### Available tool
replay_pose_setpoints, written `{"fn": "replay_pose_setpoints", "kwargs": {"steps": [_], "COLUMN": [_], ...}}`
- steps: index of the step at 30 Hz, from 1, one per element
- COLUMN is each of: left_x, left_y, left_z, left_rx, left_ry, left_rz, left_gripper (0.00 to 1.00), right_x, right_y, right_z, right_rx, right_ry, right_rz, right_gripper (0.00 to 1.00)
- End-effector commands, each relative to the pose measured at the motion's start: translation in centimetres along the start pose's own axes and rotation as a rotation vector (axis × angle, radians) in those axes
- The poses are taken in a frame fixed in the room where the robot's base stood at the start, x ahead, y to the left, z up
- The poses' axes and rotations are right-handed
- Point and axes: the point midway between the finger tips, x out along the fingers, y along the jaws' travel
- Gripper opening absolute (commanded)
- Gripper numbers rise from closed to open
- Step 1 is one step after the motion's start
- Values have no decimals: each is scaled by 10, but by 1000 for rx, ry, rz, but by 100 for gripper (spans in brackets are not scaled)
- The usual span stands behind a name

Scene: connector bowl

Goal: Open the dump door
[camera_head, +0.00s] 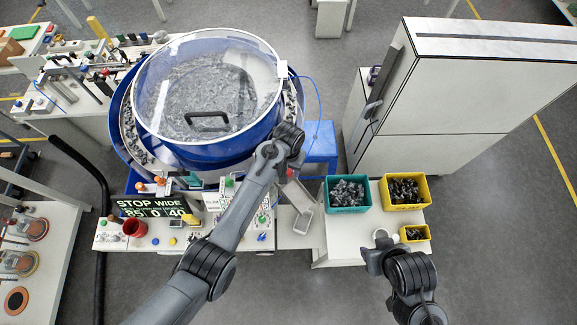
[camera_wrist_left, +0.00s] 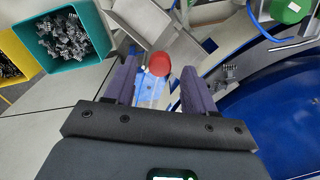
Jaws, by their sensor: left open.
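A red round knob (camera_wrist_left: 159,64) shows in the left wrist view, just beyond and between the two fingers of my left gripper (camera_wrist_left: 158,82). The fingers are apart, and I see no contact with the knob. A pale and bluish part (camera_wrist_left: 150,88) lies below the knob; I cannot tell if it is the dump door itself.
A grey chute (camera_head: 300,195) stands right of the bowl, beside a teal bin (camera_head: 347,194) and a yellow bin (camera_head: 404,192) of metal parts. A clear lid (camera_head: 208,85) covers the bowl. A tall cabinet (camera_head: 440,110) stands right. The floor is clear at lower right.

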Motion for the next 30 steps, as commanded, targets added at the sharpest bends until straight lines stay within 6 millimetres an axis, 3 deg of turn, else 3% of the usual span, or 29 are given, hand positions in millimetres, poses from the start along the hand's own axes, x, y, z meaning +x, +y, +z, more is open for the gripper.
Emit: {"fn": "replay_pose_setpoints", "kwargs": {"steps": [1,8,18,30], "left_x": [-14,-44,-81,-88], "left_y": [0,0,0,0], "left_z": [0,0,-1,0], "left_rx": [0,0,1,1], "left_ry": [0,1,3,1], "left_rz": [0,0,1,0], "left_gripper": [55,55,55,55], "right_x": [-14,-44,-42,-42], "right_y": [1,2,1,0], "right_z": [-4,-14,-14,-14], "right_rx": [-1,0,3,7], "right_ry": [0,1,1,2], "right_rz": [1,0,-2,-6], "right_gripper": [43,43,43,43]}}
